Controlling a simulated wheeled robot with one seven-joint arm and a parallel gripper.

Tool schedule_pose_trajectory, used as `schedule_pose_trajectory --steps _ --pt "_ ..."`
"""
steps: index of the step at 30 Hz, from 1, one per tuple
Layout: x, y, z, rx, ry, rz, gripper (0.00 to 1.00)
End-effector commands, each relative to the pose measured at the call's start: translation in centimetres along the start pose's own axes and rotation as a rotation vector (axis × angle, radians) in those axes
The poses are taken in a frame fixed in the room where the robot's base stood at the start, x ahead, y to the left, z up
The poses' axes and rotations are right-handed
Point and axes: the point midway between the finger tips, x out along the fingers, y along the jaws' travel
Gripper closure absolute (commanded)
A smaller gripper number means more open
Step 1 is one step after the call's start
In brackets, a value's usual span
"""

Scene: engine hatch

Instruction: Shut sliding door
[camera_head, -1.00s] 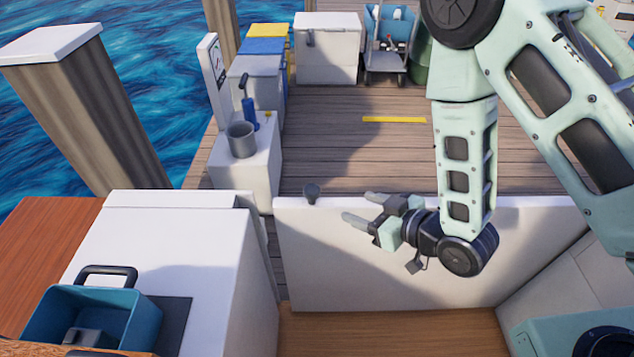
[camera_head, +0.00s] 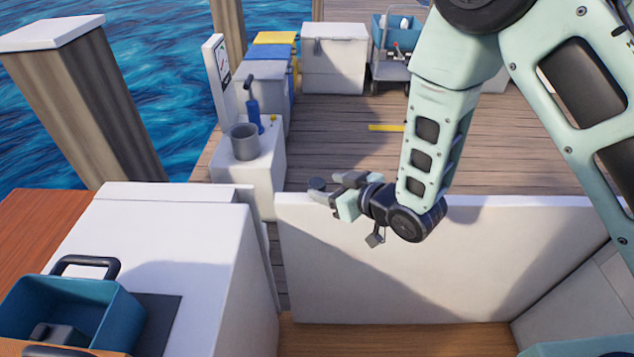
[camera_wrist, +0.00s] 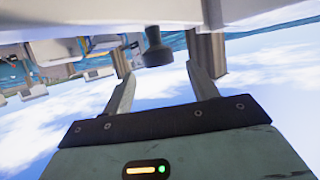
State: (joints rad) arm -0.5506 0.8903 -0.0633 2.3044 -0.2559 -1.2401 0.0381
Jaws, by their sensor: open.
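The sliding door is a low white panel (camera_head: 400,275) across the middle of the head view. A narrow gap shows between its left edge and the white cabinet (camera_head: 190,235). A dark round knob (camera_head: 317,183) stands on the door's top edge near its left end. My gripper (camera_head: 322,188) is open at the knob, reaching in from the right. In the wrist view the knob (camera_wrist: 157,48) lies between the lines of my two fingers, around the fingertips (camera_wrist: 161,70). I cannot tell whether a finger touches it.
A blue bin (camera_head: 75,310) sits on the left counter. Beyond the door, a white box with a grey pot (camera_head: 244,142) stands at the left, and coolers line the dock. The wooden deck (camera_head: 340,150) behind the door is mostly clear.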

Motion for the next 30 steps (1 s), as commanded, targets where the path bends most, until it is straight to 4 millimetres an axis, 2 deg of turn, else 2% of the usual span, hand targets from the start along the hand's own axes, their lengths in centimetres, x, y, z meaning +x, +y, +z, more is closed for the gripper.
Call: schedule_pose_trajectory --steps 3,9,20,21,27,30 --pt "2.1 0.0 -0.1 -0.002 0.000 0.000 0.42" --pt "4.2 0.0 -0.1 0.000 0.001 0.001 0.42" --pt "4.7 0.1 0.0 0.000 0.001 0.001 0.42" --pt "4.7 0.1 0.0 0.000 0.001 0.001 0.47" --pt "4.7 0.0 0.0 0.000 0.001 0.001 1.00" --pt "4.9 -0.1 0.0 -0.001 0.002 0.000 1.00"
